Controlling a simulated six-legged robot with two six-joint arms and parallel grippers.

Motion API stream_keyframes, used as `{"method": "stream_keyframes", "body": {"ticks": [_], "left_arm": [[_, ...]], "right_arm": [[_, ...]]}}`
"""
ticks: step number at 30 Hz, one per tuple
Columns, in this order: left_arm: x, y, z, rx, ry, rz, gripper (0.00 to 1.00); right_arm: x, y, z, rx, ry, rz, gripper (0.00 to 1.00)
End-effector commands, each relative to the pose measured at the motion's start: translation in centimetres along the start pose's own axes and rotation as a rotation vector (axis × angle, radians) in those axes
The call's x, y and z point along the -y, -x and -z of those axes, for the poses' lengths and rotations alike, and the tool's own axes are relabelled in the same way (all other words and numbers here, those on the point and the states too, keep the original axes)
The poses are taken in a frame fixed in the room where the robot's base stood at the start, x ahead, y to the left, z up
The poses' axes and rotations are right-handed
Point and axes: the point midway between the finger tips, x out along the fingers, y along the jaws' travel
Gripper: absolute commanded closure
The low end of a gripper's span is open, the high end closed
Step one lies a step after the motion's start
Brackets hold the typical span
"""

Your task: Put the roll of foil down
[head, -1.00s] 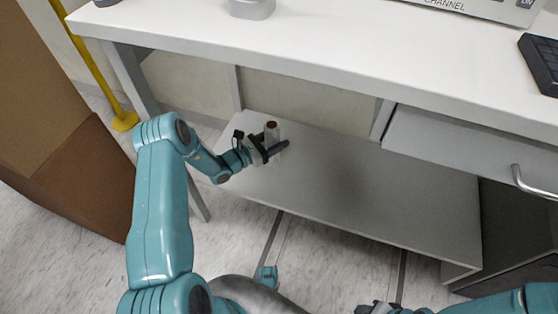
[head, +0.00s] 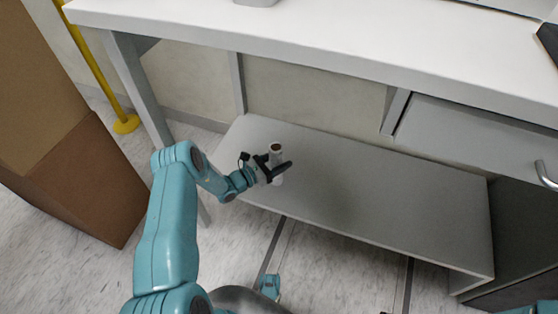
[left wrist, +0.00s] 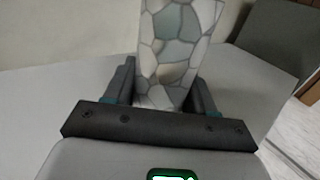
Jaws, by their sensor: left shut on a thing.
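The roll of foil (head: 276,156) stands upright, with a brown core showing at its top end. In the left wrist view the roll (left wrist: 178,45) has a grey and white stone-like pattern and sits between the two dark fingers. My left gripper (head: 276,169) is shut on the roll, at the lower shelf (head: 370,200) under the desk. Whether the roll's bottom end touches the shelf is hard to tell. My right gripper is not in view; only a bit of teal arm shows at the bottom right.
The white desk top (head: 330,35) overhangs the shelf, with a grey drawer (head: 475,140) at right. A desk leg (head: 138,85) stands left of the shelf. Brown boxes (head: 75,185) and a yellow post (head: 92,70) are at the far left. The shelf right of the roll is clear.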

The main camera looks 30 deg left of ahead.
Motion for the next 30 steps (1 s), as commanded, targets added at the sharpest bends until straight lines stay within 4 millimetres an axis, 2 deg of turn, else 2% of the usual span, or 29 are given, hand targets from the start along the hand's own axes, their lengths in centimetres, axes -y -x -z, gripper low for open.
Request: {"method": "stream_keyframes", "body": {"ticks": [1, 3, 14, 17, 24, 30], "left_arm": [[0.0, 0.0, 0.1, 0.0, 0.0, 0.0, 0.35], [0.0, 0.0, 0.1, 0.0, 0.0, 0.0, 0.2], [0.0, 0.3, -0.4, -0.001, 0.001, -0.001, 0.2], [-0.1, 2.0, -0.4, -0.003, 0.003, -0.003, 0.2], [-0.1, 7.7, -0.4, -0.003, 0.002, -0.005, 0.2], [-0.1, 11.0, -0.3, -0.001, 0.001, -0.003, 0.2]], "right_arm": [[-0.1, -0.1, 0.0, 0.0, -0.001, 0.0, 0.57], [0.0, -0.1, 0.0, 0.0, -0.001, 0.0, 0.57], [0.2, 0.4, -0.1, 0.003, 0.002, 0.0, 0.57], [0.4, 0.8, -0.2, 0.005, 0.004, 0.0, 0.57], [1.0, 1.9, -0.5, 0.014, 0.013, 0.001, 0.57], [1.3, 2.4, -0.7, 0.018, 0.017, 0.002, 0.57]]}}
